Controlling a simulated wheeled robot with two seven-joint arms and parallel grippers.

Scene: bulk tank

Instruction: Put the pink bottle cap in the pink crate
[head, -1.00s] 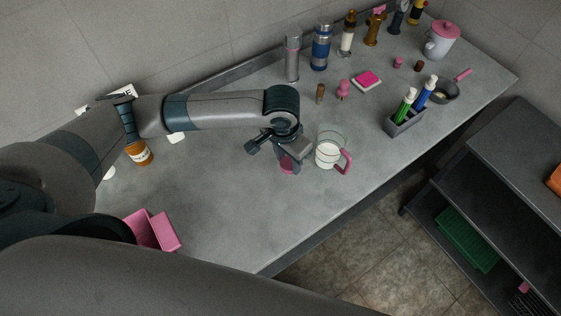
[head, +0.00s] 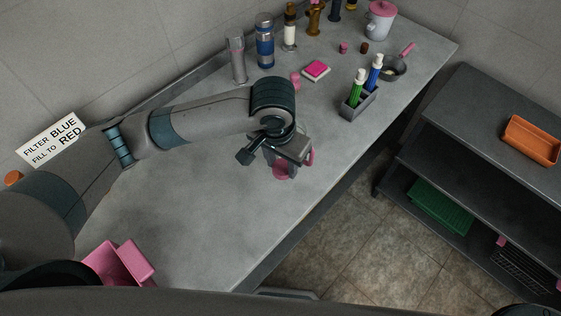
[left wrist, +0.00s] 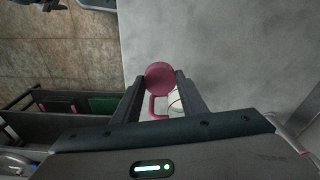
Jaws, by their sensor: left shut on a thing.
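The pink bottle cap (head: 282,170) is a round, dusky pink disc below my left gripper (head: 278,162) in the head view. In the left wrist view the cap (left wrist: 159,76) sits between the two fingertips of my left gripper (left wrist: 160,82), which is shut on it. The cap is over the counter near its front edge. The pink crate (head: 135,262) is at the lower left of the head view, partly hidden by my own body. My right gripper is not in view.
A jug with a pink handle (head: 309,157) is mostly hidden behind my left gripper. A marker holder (head: 358,106), pink sponge (head: 316,69), small pan (head: 393,69) and blue flask (head: 265,45) stand farther back. The counter (head: 190,220) between gripper and crate is clear.

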